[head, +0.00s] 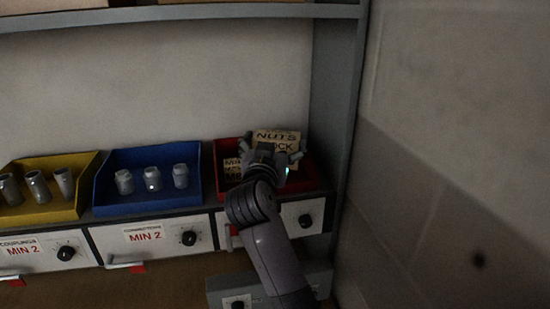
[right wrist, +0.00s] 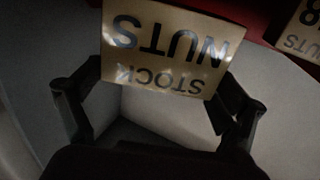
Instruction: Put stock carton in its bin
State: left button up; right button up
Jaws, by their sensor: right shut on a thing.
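The stock carton (head: 277,137) is a tan box lettered "NUTS STOCK", held by my right gripper (head: 270,157) above the red bin (head: 308,180) at the right end of the shelf. In the right wrist view the carton (right wrist: 170,48) sits between the two fingers of my right gripper (right wrist: 160,100), its lettering upside down. The gripper is shut on it. Another tan carton (head: 232,169) with "M8" lettering stands in the left part of the red bin; a lettered carton also shows at the upper right of the wrist view (right wrist: 305,32). My arm hides part of the bin. My left gripper is not in view.
A blue bin (head: 140,199) with silver connectors and a yellow bin (head: 50,213) with silver couplings stand left of the red bin. Labelled fronts with black knobs run below. A grey shelf upright (head: 337,100) and a wall (head: 450,130) stand close on the right.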

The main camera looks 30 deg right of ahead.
jog(key=shift+a+f, duration=0.2)
jog(key=shift+f, duration=0.25)
notch_tip(320, 180, down, 2)
jog(key=shift+d+f, duration=0.1)
jog(key=shift+f, duration=0.4)
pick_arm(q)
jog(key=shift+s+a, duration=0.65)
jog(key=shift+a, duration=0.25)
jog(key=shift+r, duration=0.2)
pick_arm(e)
jog(key=o, duration=1.4)
jog(key=shift+f, duration=0.15)
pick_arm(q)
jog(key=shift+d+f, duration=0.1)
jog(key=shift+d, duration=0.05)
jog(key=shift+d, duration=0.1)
